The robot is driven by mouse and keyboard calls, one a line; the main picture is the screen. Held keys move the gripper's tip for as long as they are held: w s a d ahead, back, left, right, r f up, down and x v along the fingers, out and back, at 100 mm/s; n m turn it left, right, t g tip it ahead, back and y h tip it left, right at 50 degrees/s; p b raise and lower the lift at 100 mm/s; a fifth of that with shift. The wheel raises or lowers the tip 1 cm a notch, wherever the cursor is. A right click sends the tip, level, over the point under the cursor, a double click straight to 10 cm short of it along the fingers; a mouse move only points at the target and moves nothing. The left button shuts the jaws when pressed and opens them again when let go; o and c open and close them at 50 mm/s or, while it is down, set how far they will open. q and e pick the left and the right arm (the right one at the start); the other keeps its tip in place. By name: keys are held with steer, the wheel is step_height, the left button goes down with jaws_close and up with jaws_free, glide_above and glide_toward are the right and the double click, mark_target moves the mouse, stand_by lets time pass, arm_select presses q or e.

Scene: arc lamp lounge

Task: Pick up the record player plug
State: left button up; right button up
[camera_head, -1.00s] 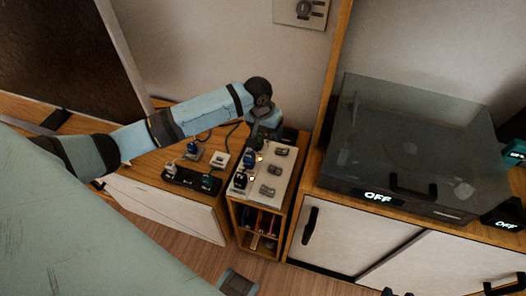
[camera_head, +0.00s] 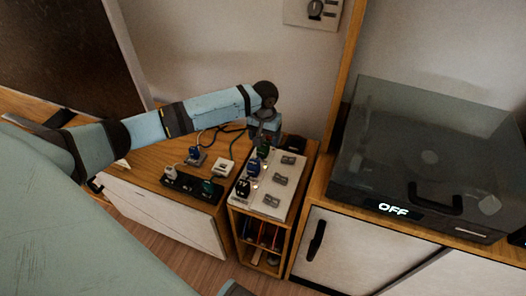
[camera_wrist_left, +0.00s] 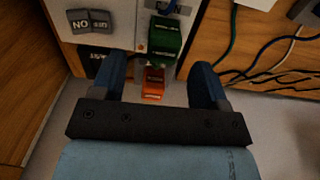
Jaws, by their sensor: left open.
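My left gripper (camera_head: 264,134) hangs over the far end of a white switched power strip (camera_head: 268,202), fingers pointing down. In the left wrist view my left gripper (camera_wrist_left: 157,72) is open, its blue fingers apart. An orange plug (camera_wrist_left: 153,84) sits between the fingers, with no visible grip on it. A green plug (camera_wrist_left: 166,36) is just beyond, and a blue one (camera_wrist_left: 172,7) is cut off at the top edge. The head view shows a blue plug (camera_head: 253,167) and a black plug (camera_head: 242,187) on the strip. I cannot tell which plug is the record player's. My right gripper is not seen.
The record player (camera_head: 425,150), under a dark clear lid and marked OFF, stands on the right cabinet. A black power strip (camera_head: 192,187) with plugs lies on the left cabinet. Cables run behind the strips. A wooden upright (camera_head: 340,70) stands right of the gripper.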

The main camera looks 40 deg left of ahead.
mark_target(263, 151)
arm_select(q)
steer(key=f+b, duration=0.1)
steer(key=f, duration=0.3)
steer(key=shift+a+f+b, duration=0.2)
steer(key=shift+f+b, duration=0.2)
steer(key=shift+f, duration=0.1)
steer(key=shift+c, duration=0.2)
steer(key=c, duration=1)
steer(key=shift+c, duration=0.2)
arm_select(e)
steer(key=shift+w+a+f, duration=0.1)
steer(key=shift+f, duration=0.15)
